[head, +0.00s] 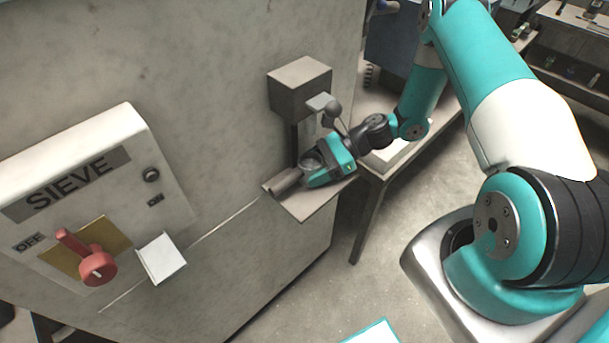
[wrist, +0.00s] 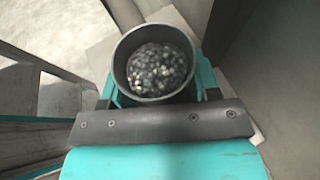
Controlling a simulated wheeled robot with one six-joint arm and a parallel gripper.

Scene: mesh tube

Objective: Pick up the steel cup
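The steel cup (wrist: 123,68) is a dark grey round cup, seen from above in the wrist view. Small shiny grey bits fill much of it. In the head view the cup (head: 311,161) shows small on a narrow ledge, partly hidden by my gripper. My gripper (head: 318,168) is at the ledge, with its teal fingers around the cup. In the wrist view the fingers of my gripper (wrist: 155,92) lie on both sides of the cup, close to its wall. Whether they press on it cannot be told.
The ledge (head: 313,206) juts from a large grey machine wall (head: 215,60). A grey box (head: 299,88) with a small spout hangs above it. A SIEVE panel (head: 130,160) with a red handle (head: 92,262) is at left. A table (head: 375,178) stands behind my gripper.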

